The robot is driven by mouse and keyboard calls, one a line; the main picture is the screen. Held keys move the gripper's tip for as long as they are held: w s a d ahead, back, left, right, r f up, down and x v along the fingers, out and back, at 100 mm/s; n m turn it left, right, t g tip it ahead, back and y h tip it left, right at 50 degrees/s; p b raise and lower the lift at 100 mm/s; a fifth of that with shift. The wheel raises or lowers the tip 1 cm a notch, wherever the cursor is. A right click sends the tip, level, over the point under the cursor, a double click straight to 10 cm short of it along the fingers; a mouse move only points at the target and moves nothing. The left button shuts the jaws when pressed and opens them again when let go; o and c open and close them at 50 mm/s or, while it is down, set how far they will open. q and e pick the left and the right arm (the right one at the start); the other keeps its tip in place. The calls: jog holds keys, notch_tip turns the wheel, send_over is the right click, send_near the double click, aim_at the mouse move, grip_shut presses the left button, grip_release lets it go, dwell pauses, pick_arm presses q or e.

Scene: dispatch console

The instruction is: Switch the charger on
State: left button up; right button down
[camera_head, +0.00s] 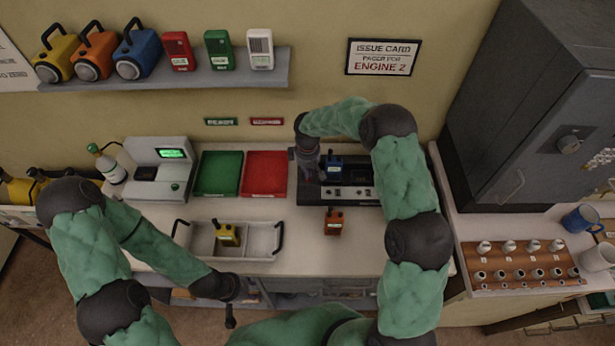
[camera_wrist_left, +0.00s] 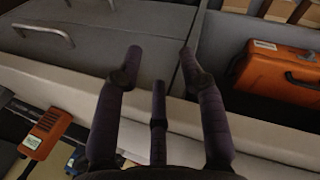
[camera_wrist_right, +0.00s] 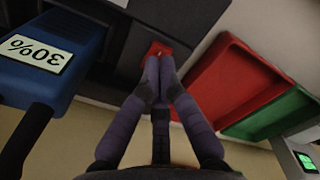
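The charger (camera_head: 352,195) is a dark box on the counter, right of the red tray. A red switch (camera_wrist_right: 156,48) shows on the charger in that view. My right gripper (camera_wrist_right: 160,65) has its fingers together, with the tips at the switch; I cannot tell whether they touch it. In the head view my right gripper (camera_head: 308,172) is over the charger's left end. My left gripper (camera_wrist_left: 160,58) is open and empty, low before the counter.
An orange radio (camera_head: 333,222) stands in front of the charger. A carrier tray (camera_head: 262,241) with a yellow radio (camera_head: 228,235) is left of it. Green (camera_head: 218,174) and red (camera_head: 265,174) trays lie behind. A grey cabinet (camera_head: 530,110) stands at right.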

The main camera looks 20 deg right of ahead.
jog(key=shift+s+f+b, duration=0.1)
jog(key=shift+f+b, duration=0.85)
jog(key=shift+f, duration=0.25)
dwell(1.1)
jog(key=shift+r, duration=0.15)
jog(key=shift+r+p, duration=0.4)
jog(key=shift+r, duration=0.15)
jog(key=shift+r+p, duration=1.25)
jog(key=shift+r, duration=1.55)
jog(key=shift+r, duration=0.1)
